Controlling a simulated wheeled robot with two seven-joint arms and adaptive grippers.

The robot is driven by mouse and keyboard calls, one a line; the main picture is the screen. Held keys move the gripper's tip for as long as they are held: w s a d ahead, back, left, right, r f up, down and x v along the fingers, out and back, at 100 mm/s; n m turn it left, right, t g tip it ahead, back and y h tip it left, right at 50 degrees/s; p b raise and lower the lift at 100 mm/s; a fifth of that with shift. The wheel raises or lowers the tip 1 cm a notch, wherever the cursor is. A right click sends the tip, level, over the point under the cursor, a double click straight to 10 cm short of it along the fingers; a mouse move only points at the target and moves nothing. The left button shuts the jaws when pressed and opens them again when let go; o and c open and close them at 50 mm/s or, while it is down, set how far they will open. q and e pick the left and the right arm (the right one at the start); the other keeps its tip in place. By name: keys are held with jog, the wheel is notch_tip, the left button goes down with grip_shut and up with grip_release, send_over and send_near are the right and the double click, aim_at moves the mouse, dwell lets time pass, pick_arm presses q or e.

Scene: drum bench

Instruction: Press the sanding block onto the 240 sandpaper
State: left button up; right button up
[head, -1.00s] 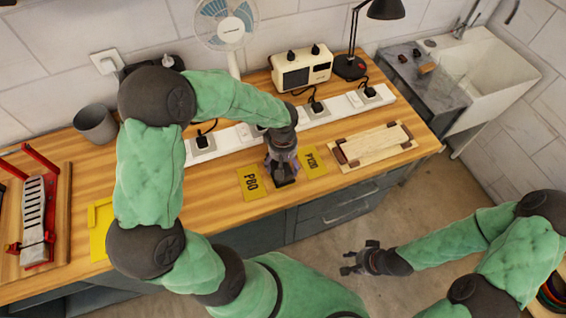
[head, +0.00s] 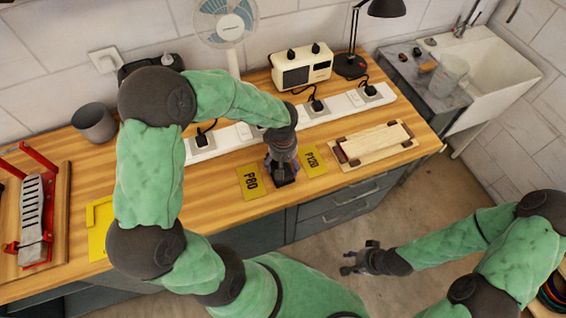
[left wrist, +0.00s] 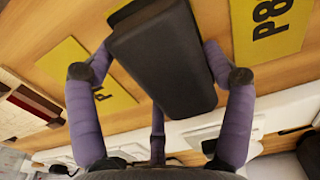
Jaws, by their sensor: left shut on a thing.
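My left gripper (head: 283,176) is shut on the dark sanding block (left wrist: 165,55), low over the bench between two yellow sandpaper sheets. The P80 sheet (head: 251,181) lies to its left in the head view and also shows in the left wrist view (left wrist: 270,30). The sheet on its right (head: 314,161) seems to read P120; it shows in the left wrist view (left wrist: 88,72). A sliver of yellow (left wrist: 128,10) shows behind the block, its label hidden. I cannot tell whether the block touches it. My right gripper (head: 352,262) is open and empty over the floor.
A wooden plank (head: 374,141) on a board lies to the right. A power strip (head: 340,105) with plugs runs behind. A radio (head: 302,68), lamp (head: 350,66) and fan (head: 226,22) stand farther back. A grey cup (head: 94,122) and red-framed tool (head: 35,205) are left.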

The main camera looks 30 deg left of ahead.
pick_arm(q)
jog(key=shift+r, duration=0.1)
jog(key=shift+r+p, duration=2)
jog(key=shift+r, duration=0.95)
jog(key=shift+f, duration=0.1)
